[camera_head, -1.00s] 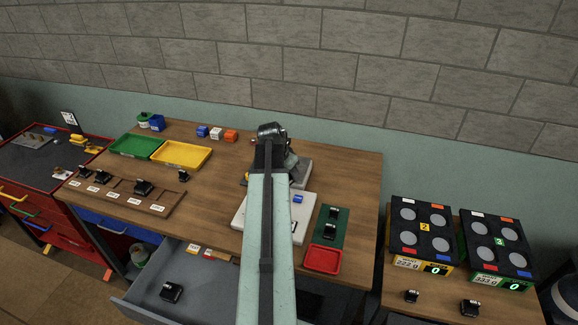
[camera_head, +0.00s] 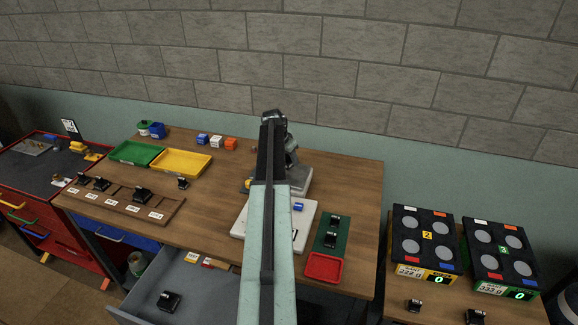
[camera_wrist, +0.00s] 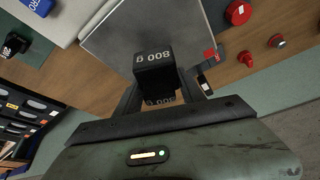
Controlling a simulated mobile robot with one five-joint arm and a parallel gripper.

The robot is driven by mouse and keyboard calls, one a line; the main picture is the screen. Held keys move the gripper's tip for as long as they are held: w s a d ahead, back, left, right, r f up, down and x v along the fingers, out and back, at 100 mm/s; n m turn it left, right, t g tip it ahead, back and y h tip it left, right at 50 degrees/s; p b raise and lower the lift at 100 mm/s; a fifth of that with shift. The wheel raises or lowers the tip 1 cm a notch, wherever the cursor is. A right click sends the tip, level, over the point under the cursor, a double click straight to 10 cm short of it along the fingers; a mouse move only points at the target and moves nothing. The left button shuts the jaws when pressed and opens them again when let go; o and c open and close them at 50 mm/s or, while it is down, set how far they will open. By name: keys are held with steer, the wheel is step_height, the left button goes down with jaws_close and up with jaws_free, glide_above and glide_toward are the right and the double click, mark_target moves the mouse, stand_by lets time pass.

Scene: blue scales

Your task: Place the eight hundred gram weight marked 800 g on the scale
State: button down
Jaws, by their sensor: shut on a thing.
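The black weight (camera_wrist: 153,70), marked 800 g, is between the fingers of my gripper (camera_wrist: 160,88) in the wrist view. My gripper is shut on it; its label reads upside down. A grey scale plate (camera_wrist: 115,35) lies beyond the weight, which overlaps its edge in the picture. I cannot tell whether they touch. In the head view a grey scale (camera_head: 300,182) stands on the wooden table, partly hidden by my arm. The fingers and held weight are hidden there.
A white board (camera_head: 240,228) with a blue block (camera_head: 298,207), a green mat (camera_head: 323,238) with black weights, and a red tray (camera_head: 323,268) lie nearby. Green (camera_head: 135,152) and yellow (camera_head: 182,163) trays stand left. Two numbered scales (camera_head: 425,240) (camera_head: 500,250) stand right. A drawer (camera_head: 195,295) is open in front.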

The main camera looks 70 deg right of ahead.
mark_target(289, 165)
step_height(289, 165, down, 4)
steer(key=shift+r+b, duration=0.2)
steer(key=shift+b, duration=1)
steer(key=shift+a+r, duration=0.1)
steer(key=shift+r, duration=0.1)
steer(key=shift+f, duration=0.15)
steer(key=c, duration=0.7)
jaws_free()
steer(key=p+v, duration=1.1)
steer(key=v, duration=0.1)
